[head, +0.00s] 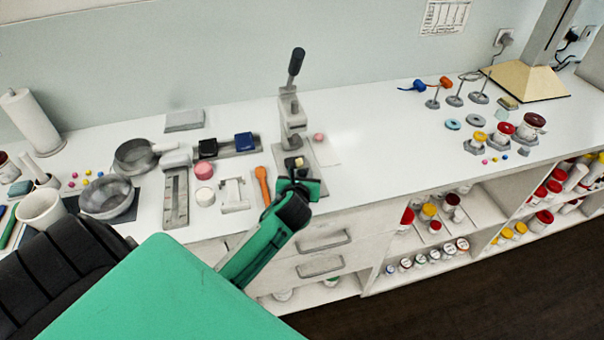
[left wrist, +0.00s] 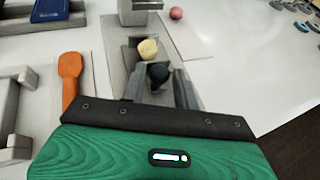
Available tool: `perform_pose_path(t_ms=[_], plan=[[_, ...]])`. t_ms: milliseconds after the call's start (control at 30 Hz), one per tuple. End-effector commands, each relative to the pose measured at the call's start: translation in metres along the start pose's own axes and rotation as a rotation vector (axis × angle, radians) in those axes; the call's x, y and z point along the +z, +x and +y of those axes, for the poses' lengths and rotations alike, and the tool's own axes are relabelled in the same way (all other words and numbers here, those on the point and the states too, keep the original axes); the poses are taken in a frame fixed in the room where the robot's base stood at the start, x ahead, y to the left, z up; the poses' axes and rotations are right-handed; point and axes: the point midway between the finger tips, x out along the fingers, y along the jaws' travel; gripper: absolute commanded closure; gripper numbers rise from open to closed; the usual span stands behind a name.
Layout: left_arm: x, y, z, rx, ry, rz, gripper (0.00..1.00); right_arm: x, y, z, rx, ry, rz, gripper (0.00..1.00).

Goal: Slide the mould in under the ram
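The grey press stands on the bench in the head view, with its ram column (head: 291,115) upright and a black-gripped lever (head: 295,66) on top. In the left wrist view, the bottom of the ram housing (left wrist: 138,12) is at the top. A small grey mould with a cream rounded lump (left wrist: 147,48) and a dark knob (left wrist: 158,73) sits on the press base (left wrist: 112,58), in front of the ram. My left gripper (left wrist: 158,85) is over the near end, its fingers apart on either side of the knob, with gaps visible. My right gripper is not in view.
An orange tool (left wrist: 70,75) lies left of the base. A pink ball (head: 318,137) rests on a pale sheet to the right. The bench right of the press is clear up to the stands.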

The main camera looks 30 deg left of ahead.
Motion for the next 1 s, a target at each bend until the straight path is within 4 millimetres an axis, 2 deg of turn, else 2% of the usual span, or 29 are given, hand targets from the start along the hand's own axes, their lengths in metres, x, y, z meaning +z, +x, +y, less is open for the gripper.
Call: perform_pose_path(t_ms=[367, 533, 767, 1000], plan=[[0.0, 0.007, 0.0, -0.001, -0.001, 0.0, 0.7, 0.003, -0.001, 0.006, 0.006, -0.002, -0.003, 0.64], [0.0, 0.006, 0.0, -0.001, -0.001, 0.0, 0.99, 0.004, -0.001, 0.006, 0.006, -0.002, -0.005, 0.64], [0.003, 0.011, 0.002, -0.001, 0.002, 0.0, 1.0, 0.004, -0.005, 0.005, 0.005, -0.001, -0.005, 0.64], [0.015, 0.036, 0.014, 0.0, 0.003, -0.001, 1.0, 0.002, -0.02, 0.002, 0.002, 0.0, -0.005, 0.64]])
